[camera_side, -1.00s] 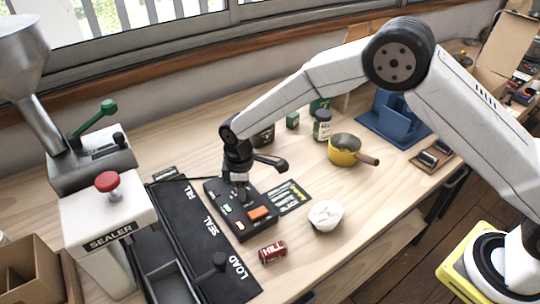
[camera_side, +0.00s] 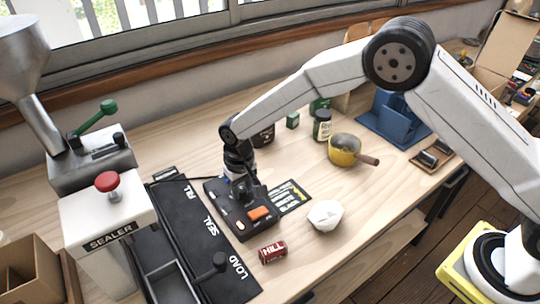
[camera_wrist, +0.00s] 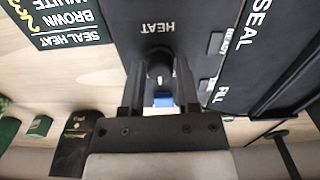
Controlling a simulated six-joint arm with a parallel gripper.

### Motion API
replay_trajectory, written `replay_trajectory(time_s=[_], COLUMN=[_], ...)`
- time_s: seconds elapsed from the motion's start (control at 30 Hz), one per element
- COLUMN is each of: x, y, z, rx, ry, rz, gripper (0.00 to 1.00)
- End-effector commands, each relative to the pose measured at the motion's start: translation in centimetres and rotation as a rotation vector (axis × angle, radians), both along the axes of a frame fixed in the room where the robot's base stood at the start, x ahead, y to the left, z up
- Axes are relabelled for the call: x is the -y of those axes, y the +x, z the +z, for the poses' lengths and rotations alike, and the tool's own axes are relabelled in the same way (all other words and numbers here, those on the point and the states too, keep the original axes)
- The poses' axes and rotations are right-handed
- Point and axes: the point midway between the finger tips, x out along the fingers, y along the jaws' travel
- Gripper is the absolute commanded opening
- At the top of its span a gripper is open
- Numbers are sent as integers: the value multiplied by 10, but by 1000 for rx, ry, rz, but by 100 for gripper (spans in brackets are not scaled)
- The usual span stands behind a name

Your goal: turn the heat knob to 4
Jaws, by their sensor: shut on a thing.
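The dark control box (camera_side: 225,217) with an orange button (camera_side: 259,213) lies on the bench beside the black sealer mat. Its HEAT label (camera_wrist: 155,27) shows in the wrist view. Just below the label, the dark heat knob (camera_wrist: 159,62) sits between the two fingers of my gripper (camera_wrist: 160,82), which is shut on it. A small blue patch shows between the fingers. In the side view my gripper (camera_side: 240,187) points down onto the box and hides the knob. I cannot read the knob's setting or any numbers.
A seal heat card (camera_side: 289,197) lies right of the box. A red can (camera_side: 272,252) and a white crumpled-looking item (camera_side: 325,215) stand in front and to the right. The sealer (camera_side: 107,222) stands at left, and a yellow pot (camera_side: 344,150) at right.

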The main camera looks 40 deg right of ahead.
Motion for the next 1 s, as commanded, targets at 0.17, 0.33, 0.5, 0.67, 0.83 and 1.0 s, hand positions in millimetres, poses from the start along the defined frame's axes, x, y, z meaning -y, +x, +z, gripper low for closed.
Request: replay_trajectory(time_s=[0.17,0.33,0.5,0.67,0.83,1.0], x=[0,0,0,0,0,0], y=[1,1,1,1,1,1], z=[1,1,1,1,1,2], rx=[3,4,4,4,4,4], ry=[1,2,2,2,2,2], rz=[-162,-293,-386,-435,-452,-453], gripper=[0,0,0,0,0,0])
